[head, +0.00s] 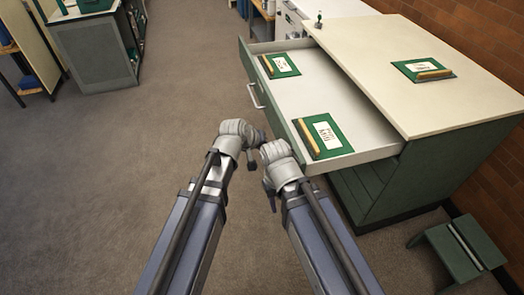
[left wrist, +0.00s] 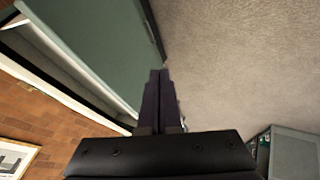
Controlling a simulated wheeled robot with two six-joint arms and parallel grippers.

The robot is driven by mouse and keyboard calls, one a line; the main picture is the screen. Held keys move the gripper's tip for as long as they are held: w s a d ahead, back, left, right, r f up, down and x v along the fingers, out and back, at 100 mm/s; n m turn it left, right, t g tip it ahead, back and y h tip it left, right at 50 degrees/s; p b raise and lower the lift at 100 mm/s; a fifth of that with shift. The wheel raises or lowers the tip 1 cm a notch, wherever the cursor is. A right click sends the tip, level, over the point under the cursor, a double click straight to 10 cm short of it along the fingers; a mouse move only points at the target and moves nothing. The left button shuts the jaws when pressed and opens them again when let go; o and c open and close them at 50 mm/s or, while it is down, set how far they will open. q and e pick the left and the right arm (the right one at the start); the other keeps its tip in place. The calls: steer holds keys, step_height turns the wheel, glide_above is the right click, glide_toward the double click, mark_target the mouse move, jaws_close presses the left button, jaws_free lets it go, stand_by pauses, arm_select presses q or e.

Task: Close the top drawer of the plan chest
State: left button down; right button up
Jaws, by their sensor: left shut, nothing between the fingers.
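The top drawer (head: 330,82) of the green plan chest (head: 420,165) is pulled well out, its pale inside showing. Its green front (head: 272,112) faces left in the head view and carries a metal handle (head: 255,96). My left gripper (head: 260,139) is near the front's lower end. In the left wrist view its dark fingers (left wrist: 158,98) are shut and empty, with the green drawer front (left wrist: 95,45) beside them; contact cannot be told. My right gripper (head: 269,196) is close by, below the drawer's near corner; its fingers are too small to read.
Two green folders (head: 324,135) (head: 279,65) lie in the drawer, each with a wooden strip. Another folder (head: 424,70) lies on the chest top. A green step stool (head: 458,250) stands at lower right. A grey cabinet (head: 95,52) stands far left. Carpet between is clear.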

arm_select(q)
steer(key=w+d+f+b, duration=0.2)
steer(key=w+d+f, duration=0.1)
steer(key=d, duration=0.2)
steer(key=shift+w+d+f+b, duration=0.15)
steer(key=shift+d+f+b, duration=0.15)
steer(key=shift+f, duration=0.05)
steer(key=shift+d, duration=0.1)
